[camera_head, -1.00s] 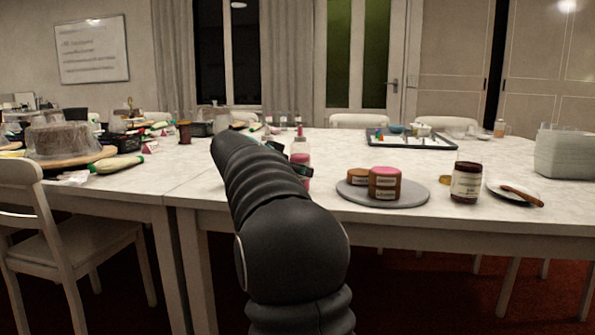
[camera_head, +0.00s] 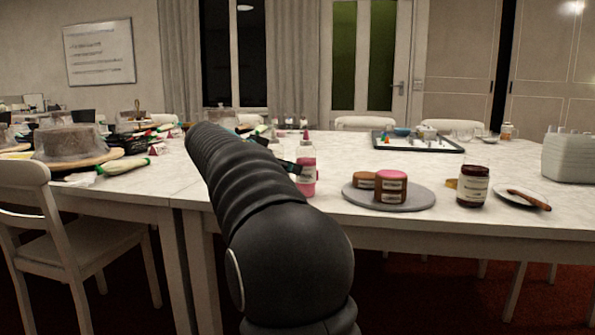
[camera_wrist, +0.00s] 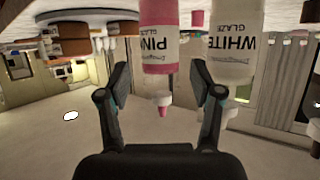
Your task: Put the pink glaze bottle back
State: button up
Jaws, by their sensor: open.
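The pink glaze bottle (camera_head: 307,168) stands upright on the white table in the head view, with a pink body, pale label and pink tip. In the wrist view, which is upside down, the pink glaze bottle (camera_wrist: 160,40) appears between the two spread fingers of my gripper (camera_wrist: 162,80), with gaps on both sides. A white glaze bottle (camera_wrist: 233,45) is beside it, partly behind the right finger. In the head view my arm hides most of my gripper (camera_head: 288,166); only dark tips show left of the pink bottle.
A tray (camera_head: 420,146) sits farther back. A chair (camera_head: 50,230) stands front left.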

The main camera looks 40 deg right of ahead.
jog(key=shift+v, duration=2.4)
jog(key=s+a+f+n+t+y, duration=0.4)
jog(key=s+a+f+n+y, duration=0.9)
jog(key=s+a+f, duration=1.2)
jog(key=s+f+n, duration=0.2)
jog(key=s+n, duration=0.1)
jog(key=s, duration=0.1)
jog(key=shift+n, duration=0.3)
jog(key=shift+s+r, duration=0.1)
jog(key=shift+s, duration=0.05)
notch_tip(320, 180, up, 8)
jog(key=p, duration=0.8)
